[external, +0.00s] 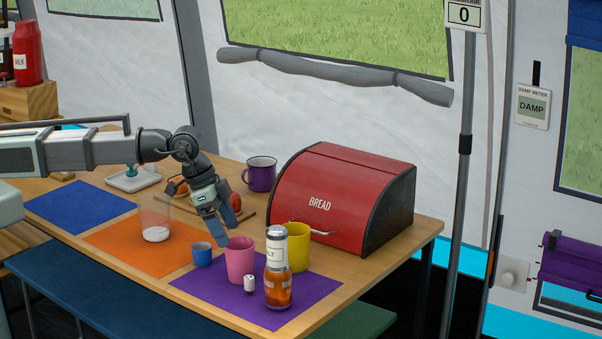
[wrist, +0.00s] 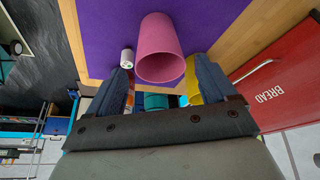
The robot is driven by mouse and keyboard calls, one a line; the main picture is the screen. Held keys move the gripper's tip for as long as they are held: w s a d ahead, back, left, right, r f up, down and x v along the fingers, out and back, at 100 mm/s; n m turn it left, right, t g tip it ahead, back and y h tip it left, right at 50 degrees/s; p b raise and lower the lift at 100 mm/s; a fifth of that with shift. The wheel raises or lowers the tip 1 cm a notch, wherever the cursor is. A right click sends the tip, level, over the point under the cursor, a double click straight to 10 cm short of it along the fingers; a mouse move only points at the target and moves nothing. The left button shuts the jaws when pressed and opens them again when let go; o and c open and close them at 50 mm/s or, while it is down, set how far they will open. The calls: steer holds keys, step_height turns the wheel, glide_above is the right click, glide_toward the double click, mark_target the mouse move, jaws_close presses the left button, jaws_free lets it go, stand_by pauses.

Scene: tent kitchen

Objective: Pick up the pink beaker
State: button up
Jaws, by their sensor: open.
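The pink beaker (external: 240,262) stands upright on the purple mat (external: 205,290) near the table's front edge. In the wrist view the pink beaker (wrist: 160,48) lies ahead of the gap between my fingers, its open mouth toward the camera. My gripper (external: 225,227) is open and tilted downward, with its fingertips close to the beaker's upper left rim in the external view. In the wrist view my gripper's fingers (wrist: 160,68) are spread on either side of the beaker's mouth. I cannot tell whether a finger touches it. Nothing is held.
The red bread bin (external: 345,200) stands behind.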

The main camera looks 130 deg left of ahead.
mark_target(238, 260)
steer(key=shift+x, duration=4.25)
steer(key=shift+d, duration=0.1)
steer(key=c, duration=0.7)
steer(key=shift+r, duration=0.1)
